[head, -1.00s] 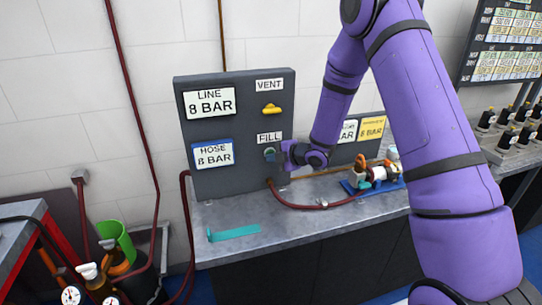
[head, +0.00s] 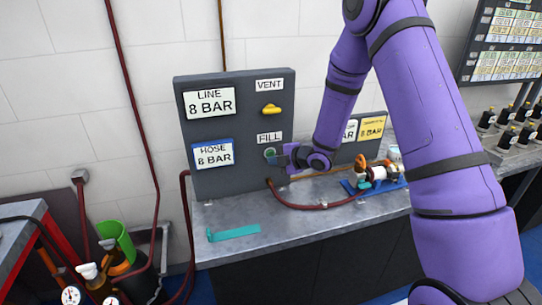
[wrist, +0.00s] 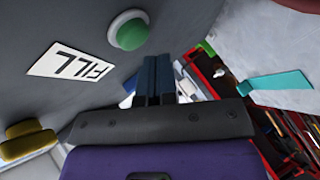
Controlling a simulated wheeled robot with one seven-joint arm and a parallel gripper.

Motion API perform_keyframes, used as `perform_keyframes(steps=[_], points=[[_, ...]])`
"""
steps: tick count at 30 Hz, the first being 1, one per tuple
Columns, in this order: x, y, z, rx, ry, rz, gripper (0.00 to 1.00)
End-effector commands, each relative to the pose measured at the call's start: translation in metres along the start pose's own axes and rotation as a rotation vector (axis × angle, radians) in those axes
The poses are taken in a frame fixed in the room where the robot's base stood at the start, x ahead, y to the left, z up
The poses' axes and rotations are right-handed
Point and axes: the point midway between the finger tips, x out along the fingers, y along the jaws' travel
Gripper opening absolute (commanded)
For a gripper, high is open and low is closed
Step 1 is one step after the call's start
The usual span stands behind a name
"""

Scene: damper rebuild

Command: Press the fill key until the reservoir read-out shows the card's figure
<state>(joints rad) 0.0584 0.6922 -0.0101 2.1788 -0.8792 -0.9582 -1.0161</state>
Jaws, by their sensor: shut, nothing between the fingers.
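The green fill key (head: 270,153) sits under the FILL label (head: 269,137) on the grey panel; it also shows in the wrist view (wrist: 130,32). My gripper (head: 281,160) is shut and empty, just right of and below the key. In the wrist view its fingertips (wrist: 152,62) are apart from the key. The LINE read-out (head: 210,102) and the HOSE read-out (head: 213,154) both show 8 BAR. Behind my arm stand a white plate (head: 351,130), partly hidden with only "AR" readable, and a yellow card (head: 372,127) too small to read.
A yellow vent knob (head: 271,109) is above the key. A damper on a blue stand (head: 381,187) and a red hose (head: 310,206) lie right on the bench. A teal strip (head: 234,233) lies at the front left. Bottles stand at far right.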

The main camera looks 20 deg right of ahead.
Motion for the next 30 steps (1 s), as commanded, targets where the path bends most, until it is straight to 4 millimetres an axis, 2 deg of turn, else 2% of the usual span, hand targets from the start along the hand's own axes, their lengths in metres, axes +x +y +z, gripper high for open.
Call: perform_keyframes(steps=[5, 21, 30], points=[[-0.002, -0.002, -0.002, 0.001, 0.0, -0.001, 0.0], [-0.032, -0.023, -0.023, 0.001, 0.0, 0.0, 0.0], [-0.035, -0.025, -0.025, 0.0, 0.0, 0.0, 0.0]])
